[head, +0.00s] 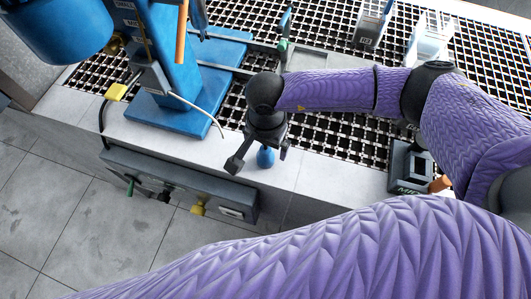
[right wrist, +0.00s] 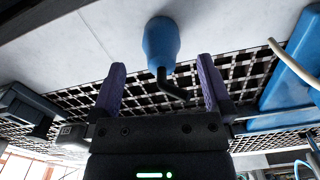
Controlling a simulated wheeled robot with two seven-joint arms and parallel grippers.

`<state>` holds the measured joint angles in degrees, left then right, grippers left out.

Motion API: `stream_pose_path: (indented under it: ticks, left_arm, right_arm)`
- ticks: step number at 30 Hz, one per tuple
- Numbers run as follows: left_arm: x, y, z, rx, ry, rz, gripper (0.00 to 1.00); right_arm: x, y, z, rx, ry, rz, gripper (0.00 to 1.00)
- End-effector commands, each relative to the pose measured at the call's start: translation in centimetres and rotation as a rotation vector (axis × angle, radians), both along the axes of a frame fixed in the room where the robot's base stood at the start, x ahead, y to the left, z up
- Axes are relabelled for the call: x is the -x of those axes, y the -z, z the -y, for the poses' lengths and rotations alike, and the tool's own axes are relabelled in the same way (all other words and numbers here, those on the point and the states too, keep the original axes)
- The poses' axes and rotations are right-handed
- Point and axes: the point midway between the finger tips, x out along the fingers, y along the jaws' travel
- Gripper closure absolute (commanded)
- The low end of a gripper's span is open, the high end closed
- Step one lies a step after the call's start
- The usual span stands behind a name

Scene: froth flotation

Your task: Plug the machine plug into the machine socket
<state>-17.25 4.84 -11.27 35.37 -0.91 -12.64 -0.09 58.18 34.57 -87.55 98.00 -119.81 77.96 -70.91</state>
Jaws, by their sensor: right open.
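My right gripper (head: 262,158) is open over the front edge of the bench; its two fingers also show in the right wrist view (right wrist: 161,72). A blue rounded piece (head: 265,157) with a bent black end lies just beyond and between the fingertips, not gripped; it also shows in the right wrist view (right wrist: 161,42). A yellow block (head: 116,92) with a black cable sits by the blue machine's base; I cannot tell whether it is the machine plug. A grey panel (head: 232,197) on the bench front carries green, black and yellow fittings; which is the machine socket is unclear. My left gripper is out of view.
The blue machine (head: 160,60) stands on the bench at left, with a pale hose curving down from it. Black grating (head: 340,125) covers much of the bench. A dark box (head: 408,165) stands at right, and clear containers stand at the back.

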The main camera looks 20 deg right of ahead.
Motion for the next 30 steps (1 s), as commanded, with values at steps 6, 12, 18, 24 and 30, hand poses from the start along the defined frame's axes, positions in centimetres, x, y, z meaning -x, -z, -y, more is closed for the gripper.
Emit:
stream_pose_path:
  ticks: [6,12,18,24,30]
  left_arm:
    - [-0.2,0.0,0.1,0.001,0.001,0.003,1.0]
    - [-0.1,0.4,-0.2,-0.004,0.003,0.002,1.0]
    - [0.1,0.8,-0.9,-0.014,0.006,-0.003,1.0]
    - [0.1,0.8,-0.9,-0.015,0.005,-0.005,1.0]
    - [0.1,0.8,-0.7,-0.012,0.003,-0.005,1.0]
  right_arm:
    - [0.0,0.0,0.0,-0.001,0.0,0.001,0.0]
    - [0.0,3.0,-0.1,-0.001,0.001,-0.002,0.0]
    - [0.0,5.2,-0.1,-0.001,0.002,-0.001,0.0]
    - [-0.1,5.2,-0.1,-0.001,0.002,-0.001,0.0]
    - [-0.1,5.2,-0.1,0.0,0.002,0.0,0.13]
